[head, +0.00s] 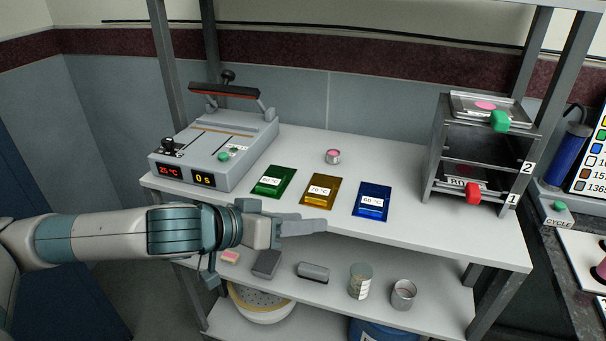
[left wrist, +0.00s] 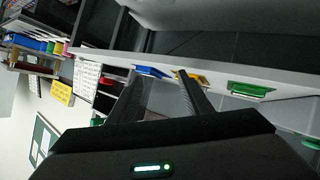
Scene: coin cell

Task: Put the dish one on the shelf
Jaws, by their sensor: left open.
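No label marks a dish as one. A small round metal dish with pink contents (head: 333,157) stands on the bench's upper shelf (head: 430,235), behind the colored plates. The rack (head: 436,160) at the right has levels marked 1 and 2; a tray with a red knob (head: 473,194) sits at level 1, and a tray with a green knob (head: 500,121) and a pink disc is on top. My left gripper (head: 318,226) is open and empty by the upper shelf's front edge, apart from both dishes. Its fingers show in the left wrist view (left wrist: 160,85).
A hot-press device (head: 215,150) stands at left. The lower shelf holds small blocks and a jar (head: 360,281). The upper shelf is clear between blue plate and rack.

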